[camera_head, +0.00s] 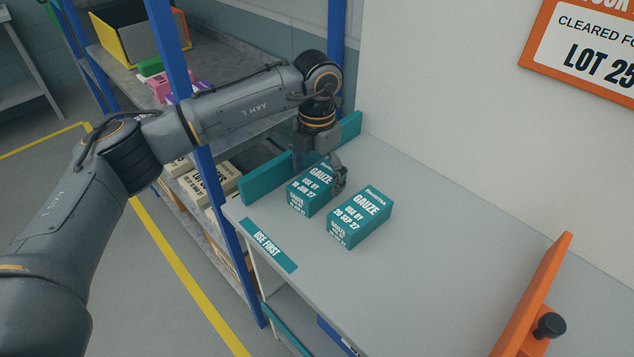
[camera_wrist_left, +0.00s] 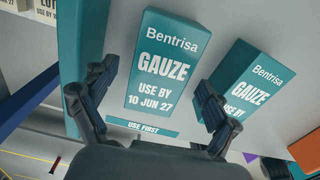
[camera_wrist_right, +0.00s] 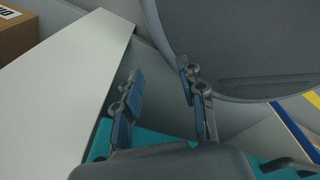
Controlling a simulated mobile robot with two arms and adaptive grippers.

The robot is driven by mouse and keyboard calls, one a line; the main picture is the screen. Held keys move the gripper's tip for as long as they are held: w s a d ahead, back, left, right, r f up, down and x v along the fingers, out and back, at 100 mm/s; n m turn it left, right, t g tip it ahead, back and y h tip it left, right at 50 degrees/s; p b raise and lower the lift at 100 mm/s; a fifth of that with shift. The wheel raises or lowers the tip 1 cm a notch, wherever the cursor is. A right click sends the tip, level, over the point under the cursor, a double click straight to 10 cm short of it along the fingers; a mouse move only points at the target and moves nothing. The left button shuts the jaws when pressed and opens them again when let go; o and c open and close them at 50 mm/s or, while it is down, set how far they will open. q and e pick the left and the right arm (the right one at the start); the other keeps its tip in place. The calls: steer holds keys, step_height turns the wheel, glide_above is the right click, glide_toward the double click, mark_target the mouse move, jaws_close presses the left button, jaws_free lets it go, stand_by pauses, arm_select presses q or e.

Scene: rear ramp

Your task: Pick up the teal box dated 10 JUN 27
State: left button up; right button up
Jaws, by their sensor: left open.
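A second teal gauze box, marked 20 SEP 27 (camera_head: 360,218), stands close by on the right. My right gripper (camera_wrist_right: 160,70) is open and empty, seen only in the right wrist view.
An orange divider (camera_head: 540,295) with a black knob stands at right. The surface between is clear. A blue post (camera_head: 187,95) rises at left.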

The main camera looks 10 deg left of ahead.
arm_select(q)
steer(key=shift+f, duration=0.75)
steer(key=c, duration=1.3)
steer(key=shift+c, duration=0.3)
steer(key=shift+w+r, duration=0.1)
steer(key=shift+r, duration=0.1)
